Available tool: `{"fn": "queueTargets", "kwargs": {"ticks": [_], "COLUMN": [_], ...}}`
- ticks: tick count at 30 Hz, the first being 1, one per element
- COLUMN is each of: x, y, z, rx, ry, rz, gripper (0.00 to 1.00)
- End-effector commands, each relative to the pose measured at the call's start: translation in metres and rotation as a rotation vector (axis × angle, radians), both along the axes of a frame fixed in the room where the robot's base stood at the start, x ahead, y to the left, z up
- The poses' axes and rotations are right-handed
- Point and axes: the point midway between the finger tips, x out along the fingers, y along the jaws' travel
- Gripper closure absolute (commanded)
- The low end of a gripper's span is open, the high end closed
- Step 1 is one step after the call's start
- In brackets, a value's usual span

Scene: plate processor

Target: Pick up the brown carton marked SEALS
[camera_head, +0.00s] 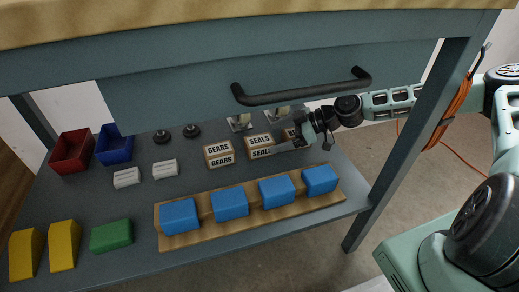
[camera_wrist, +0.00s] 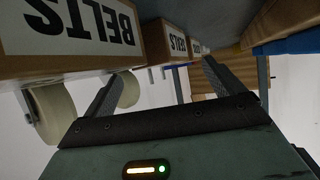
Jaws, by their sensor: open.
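The brown carton marked SEALS (camera_head: 258,143) lies on the grey lower shelf, right of the GEARS carton (camera_head: 219,154). A carton marked BELTS (camera_wrist: 75,30) looms upside down at upper left there. A smaller labelled carton (camera_wrist: 172,40) stands beyond it; its label is hard to read.
A drawer with a black handle (camera_head: 300,90) hangs above the cartons. A wooden board (camera_head: 250,221) with several blue blocks lies in front. Red (camera_head: 72,150) and blue (camera_head: 114,145) bins stand at left. The table leg (camera_head: 410,140) is right of the cartons.

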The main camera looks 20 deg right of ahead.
Motion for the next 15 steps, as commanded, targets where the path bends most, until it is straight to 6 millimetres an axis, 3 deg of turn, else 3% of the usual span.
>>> {"fn": "queueTargets", "kwargs": {"ticks": [7,15], "x": [0.009,0.014], "y": [0.028,0.036], "z": [-0.021,-0.022], "rx": [-0.002,-0.001], "ry": [-0.001,0.000], "rz": [0.005,0.000], "gripper": [0.07,0.07]}}
